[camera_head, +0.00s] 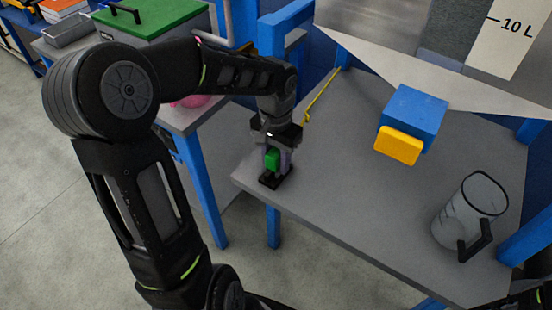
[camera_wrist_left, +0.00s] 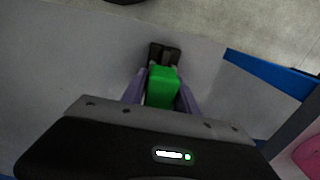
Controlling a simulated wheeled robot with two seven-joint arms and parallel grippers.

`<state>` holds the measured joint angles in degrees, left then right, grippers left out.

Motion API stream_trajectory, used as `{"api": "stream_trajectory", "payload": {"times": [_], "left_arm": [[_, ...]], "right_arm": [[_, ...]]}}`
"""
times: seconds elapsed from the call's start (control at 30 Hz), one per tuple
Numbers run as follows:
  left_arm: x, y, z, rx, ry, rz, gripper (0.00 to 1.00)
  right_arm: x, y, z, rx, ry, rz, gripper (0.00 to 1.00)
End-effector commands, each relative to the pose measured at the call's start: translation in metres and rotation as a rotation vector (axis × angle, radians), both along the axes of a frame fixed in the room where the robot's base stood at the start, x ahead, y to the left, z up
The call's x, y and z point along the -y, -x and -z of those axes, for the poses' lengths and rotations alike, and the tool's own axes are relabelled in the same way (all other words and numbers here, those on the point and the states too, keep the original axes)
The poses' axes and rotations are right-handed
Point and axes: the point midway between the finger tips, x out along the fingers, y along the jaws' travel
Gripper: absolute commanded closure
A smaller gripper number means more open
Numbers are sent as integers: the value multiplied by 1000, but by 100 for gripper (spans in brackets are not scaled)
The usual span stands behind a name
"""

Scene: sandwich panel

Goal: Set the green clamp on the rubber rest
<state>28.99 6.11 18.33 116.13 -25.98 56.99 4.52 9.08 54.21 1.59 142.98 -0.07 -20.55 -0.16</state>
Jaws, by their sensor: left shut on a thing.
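The green clamp (camera_head: 272,159) is between the fingers of my left gripper (camera_head: 277,165), near the left corner of the grey table. In the left wrist view the green clamp (camera_wrist_left: 162,86) sits between the two purple-grey fingers of my left gripper (camera_wrist_left: 161,92), which is shut on it. A small black piece, likely the rubber rest (camera_head: 276,177), lies at the table's edge right below the clamp. It also shows in the left wrist view (camera_wrist_left: 164,53), just beyond the clamp. I cannot tell whether the clamp touches it.
On the grey table (camera_head: 330,190) stand a blue box with a yellow front (camera_head: 412,115) and a clear jug (camera_head: 468,215) at the right. A yellow stick (camera_head: 321,96) lies at the back. The middle is clear. A green-lidded box (camera_head: 150,18) stands on another table.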

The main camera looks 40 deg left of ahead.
Motion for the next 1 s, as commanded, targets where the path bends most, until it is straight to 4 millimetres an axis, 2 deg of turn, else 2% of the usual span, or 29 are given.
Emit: {"api": "stream_trajectory", "payload": {"times": [0.13, 0.17, 0.43, 0.77, 0.87, 1.0], "left_arm": [[0, 0, 3, 0, 0, 0, 100], [0, 0, 2, 1, 0, 0, 62], [0, 0, 2, 0, 0, 0, 40], [0, 0, 0, 1, 0, 0, 39], [0, -1, -9, 2, -1, 0, 39], [0, -1, -29, 3, -1, 0, 39]], "right_arm": [[0, 0, 2, 0, 0, 0, 11], [0, 0, 1, 0, 0, 0, 11], [0, 0, 1, 0, 0, 0, 11], [0, 0, 1, 0, 0, -1, 11], [0, 0, 0, 0, 0, 0, 11], [0, 0, -3, 0, 0, 0, 11]]}}
